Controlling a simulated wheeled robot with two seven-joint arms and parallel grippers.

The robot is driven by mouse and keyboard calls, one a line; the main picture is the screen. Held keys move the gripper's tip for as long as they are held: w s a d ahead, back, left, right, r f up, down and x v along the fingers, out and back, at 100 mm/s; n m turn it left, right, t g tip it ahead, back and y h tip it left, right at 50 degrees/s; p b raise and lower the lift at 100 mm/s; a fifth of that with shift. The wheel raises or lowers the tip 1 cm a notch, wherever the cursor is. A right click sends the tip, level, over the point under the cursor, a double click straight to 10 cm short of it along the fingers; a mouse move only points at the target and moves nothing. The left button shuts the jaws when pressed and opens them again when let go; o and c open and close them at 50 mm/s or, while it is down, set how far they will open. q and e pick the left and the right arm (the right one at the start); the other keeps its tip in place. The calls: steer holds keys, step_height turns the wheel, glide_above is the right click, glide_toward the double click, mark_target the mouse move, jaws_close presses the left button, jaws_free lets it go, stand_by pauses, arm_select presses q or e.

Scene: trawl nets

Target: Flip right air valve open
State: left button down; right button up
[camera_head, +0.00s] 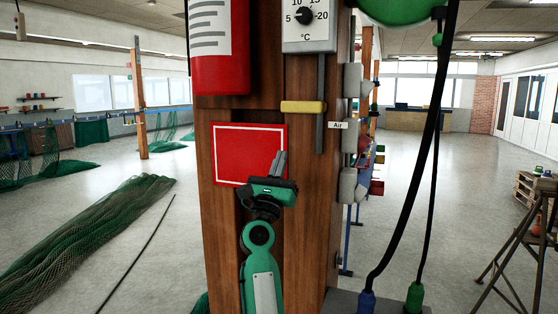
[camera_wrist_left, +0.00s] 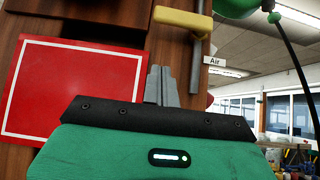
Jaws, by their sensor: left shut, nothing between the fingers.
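A yellow valve handle (camera_head: 303,107) lies level across a grey vertical pipe (camera_head: 320,125) on the front of a wooden post, just left of a white "Air" label (camera_head: 338,125). The handle also shows at the top of the left wrist view (camera_wrist_left: 183,22), tilted there. My left gripper (camera_head: 281,158) is shut and empty, pointing upward. Its fingertips are below and a little left of the handle, apart from it. In the left wrist view the closed fingers (camera_wrist_left: 161,82) stand below the handle. My right gripper is out of view.
A thermostat (camera_head: 308,22) sits above the handle. Grey boxes (camera_head: 352,110) line the post's right side. Black cables (camera_head: 430,130) hang further right.

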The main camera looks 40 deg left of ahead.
mark_target(302, 107)
arm_select(q)
steer(key=w+r+p, duration=0.1)
steer(key=r, duration=0.1)
steer(key=w+r+p, duration=0.1)
steer(key=r, duration=0.2)
steer(key=w+a+r+p, duration=0.1)
steer(key=w+r+p, duration=0.1)
steer(key=r, duration=0.1)
steer(key=shift+r, duration=0.15)
steer(key=shift+w, duration=0.1)
steer(key=shift+a+r+m+h, duration=0.1)
steer(key=shift+m+h, duration=0.3)
steer(key=shift+h, duration=0.1)
